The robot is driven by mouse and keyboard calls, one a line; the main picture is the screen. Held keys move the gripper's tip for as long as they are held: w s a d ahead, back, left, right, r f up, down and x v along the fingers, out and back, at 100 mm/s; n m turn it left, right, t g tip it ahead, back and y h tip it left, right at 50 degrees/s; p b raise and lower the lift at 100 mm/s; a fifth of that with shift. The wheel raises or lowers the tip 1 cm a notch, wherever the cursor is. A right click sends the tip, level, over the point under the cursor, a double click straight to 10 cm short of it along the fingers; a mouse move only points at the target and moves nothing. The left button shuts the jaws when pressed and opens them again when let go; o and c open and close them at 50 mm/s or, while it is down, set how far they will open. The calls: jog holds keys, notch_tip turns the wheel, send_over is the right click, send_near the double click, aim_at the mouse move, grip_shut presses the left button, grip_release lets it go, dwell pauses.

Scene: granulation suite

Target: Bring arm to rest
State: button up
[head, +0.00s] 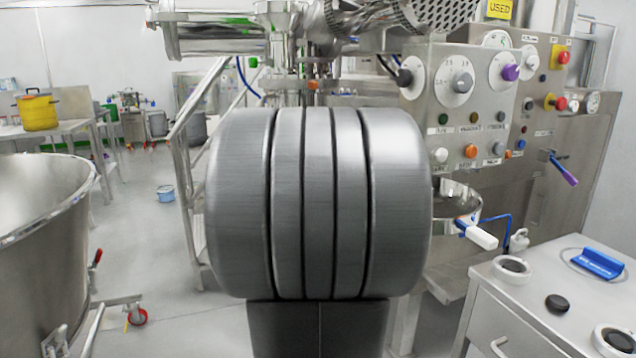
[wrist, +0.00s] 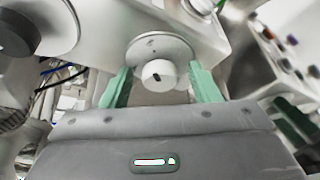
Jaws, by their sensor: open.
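In the wrist view the two green fingers of my gripper (wrist: 162,82) are spread apart. A white knob (wrist: 158,76) on a round pale dial plate (wrist: 160,48) shows between the fingers. I cannot tell whether the fingers touch the knob or how deep it sits between them. In the head view my gripper is hidden; my own large grey arm part fills the middle of the picture.
A steel control panel (head: 421,128) with dials, coloured buttons and red stops stands at the right. A white-topped cabinet (head: 535,318) is at front right, a large steel bowl (head: 40,260) at left.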

jog(key=n+g+p, duration=0.1)
jog(key=n+p, duration=0.1)
jog(key=p, duration=0.3)
jog(key=n+g+p, duration=0.1)
jog(key=n+p, duration=0.1)
jog(key=p, duration=0.4)
jog(key=n+g+p, duration=0.2)
jog(key=p, duration=0.4)
jog(key=shift+w+a+r+n, duration=0.1)
jog(key=shift+w+r+n, duration=0.15)
jog(key=shift+r+n, duration=0.1)
jog(key=shift+f, duration=0.15)
